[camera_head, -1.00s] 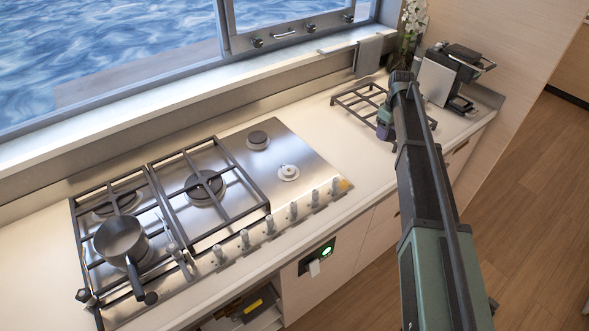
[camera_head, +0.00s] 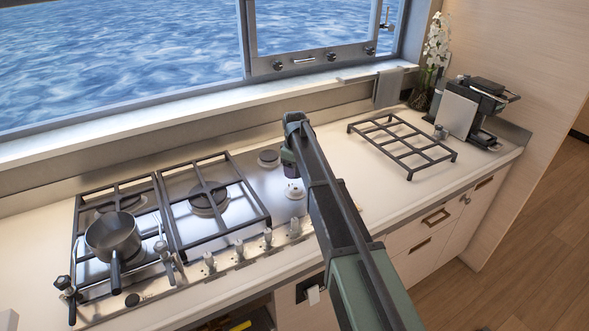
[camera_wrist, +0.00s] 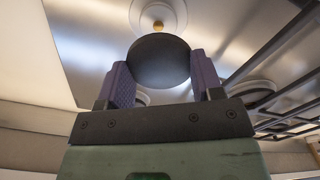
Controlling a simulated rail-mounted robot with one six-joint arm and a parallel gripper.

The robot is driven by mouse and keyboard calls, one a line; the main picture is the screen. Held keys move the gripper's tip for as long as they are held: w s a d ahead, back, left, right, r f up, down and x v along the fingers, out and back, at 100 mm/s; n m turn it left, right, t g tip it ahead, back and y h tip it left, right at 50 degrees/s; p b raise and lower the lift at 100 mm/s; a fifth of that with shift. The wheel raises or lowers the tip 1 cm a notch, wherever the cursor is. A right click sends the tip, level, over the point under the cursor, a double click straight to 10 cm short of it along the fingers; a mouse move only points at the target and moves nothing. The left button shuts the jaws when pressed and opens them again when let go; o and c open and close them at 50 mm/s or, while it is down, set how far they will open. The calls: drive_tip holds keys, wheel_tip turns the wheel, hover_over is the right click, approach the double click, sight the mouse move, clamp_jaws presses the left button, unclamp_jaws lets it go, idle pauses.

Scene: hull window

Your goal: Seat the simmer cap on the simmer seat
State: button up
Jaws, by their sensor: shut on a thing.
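My gripper (camera_wrist: 160,68) is shut on the simmer cap (camera_wrist: 158,60), a dark round disc between its two purple fingers. In the head view my gripper (camera_head: 291,168) hangs over the right part of the steel hob, and the cap cannot be made out there. The simmer seat (camera_head: 295,191) is a small pale ring at the front right of the hob, bare of a cap, just below my gripper in the picture. In the wrist view the seat (camera_wrist: 176,14) shows beyond the cap, with a brass-coloured centre. The cap looks apart from it.
A dark-capped burner (camera_head: 268,158) lies behind the seat. A grate (camera_head: 213,197) stands to the left, and a saucepan (camera_head: 112,236) sits further left. Knobs (camera_head: 267,237) line the hob's front edge. A loose grate (camera_head: 402,145) lies on the right counter.

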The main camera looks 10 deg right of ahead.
sight(296, 188)
drive_tip(key=shift+d, duration=0.2)
wheel_tip(296, 188, down, 4)
drive_tip(key=b, duration=0.4)
drive_tip(key=shift+f+b, duration=1.5)
idle(3.5)
idle(0.5)
drive_tip(key=o, duration=0.8)
drive_tip(key=shift+c, duration=0.2)
drive_tip(key=shift+r, duration=0.15)
drive_tip(key=shift+r+p, duration=1.4)
drive_tip(key=shift+p, duration=0.15)
